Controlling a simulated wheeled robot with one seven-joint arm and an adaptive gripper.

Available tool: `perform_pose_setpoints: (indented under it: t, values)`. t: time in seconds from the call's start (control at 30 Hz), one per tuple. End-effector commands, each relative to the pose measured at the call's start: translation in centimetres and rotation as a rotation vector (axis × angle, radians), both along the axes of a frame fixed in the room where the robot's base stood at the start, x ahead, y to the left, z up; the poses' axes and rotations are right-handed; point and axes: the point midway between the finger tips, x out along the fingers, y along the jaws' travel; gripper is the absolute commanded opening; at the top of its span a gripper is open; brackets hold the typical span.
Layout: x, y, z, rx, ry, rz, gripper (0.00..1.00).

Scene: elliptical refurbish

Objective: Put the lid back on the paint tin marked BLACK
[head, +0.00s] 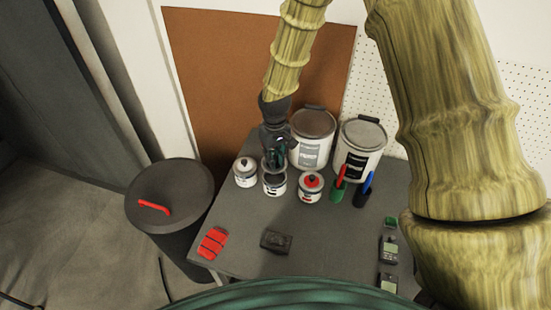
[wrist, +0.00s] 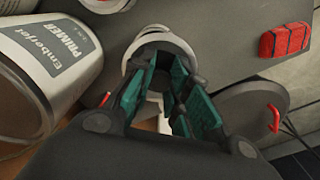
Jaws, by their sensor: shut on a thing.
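My gripper (head: 275,158) points down above the middle small tin (head: 274,188), which shows a dark top and a pale side. Its label is too small to read. In the wrist view, the teal fingers of my gripper (wrist: 163,62) are shut on the lid, largely hidden between and below the fingertips. A pale round rim (wrist: 190,48) shows around the fingertips; I cannot tell whether it belongs to the lid or the tin. I cannot tell whether lid and tin touch.
A grey-topped small tin (head: 245,177) stands close left and a red-topped one (head: 311,190) close right. Two large tins, a brown-topped one (head: 312,145) and a grey-topped one (head: 361,150), stand behind. A black block (head: 276,240) and a red item (head: 213,242) lie in front.

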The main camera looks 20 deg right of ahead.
Motion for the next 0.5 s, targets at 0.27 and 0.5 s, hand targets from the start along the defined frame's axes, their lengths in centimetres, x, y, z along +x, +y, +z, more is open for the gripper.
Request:
perform_pose_setpoints:
  t: [0.27,0.5]
  values:
    - [0.4,-0.5,-0.5,-0.005,-0.002,0.007,0.00]
    - [0.4,-0.5,-2.0,-0.004,-0.002,0.006,0.00]
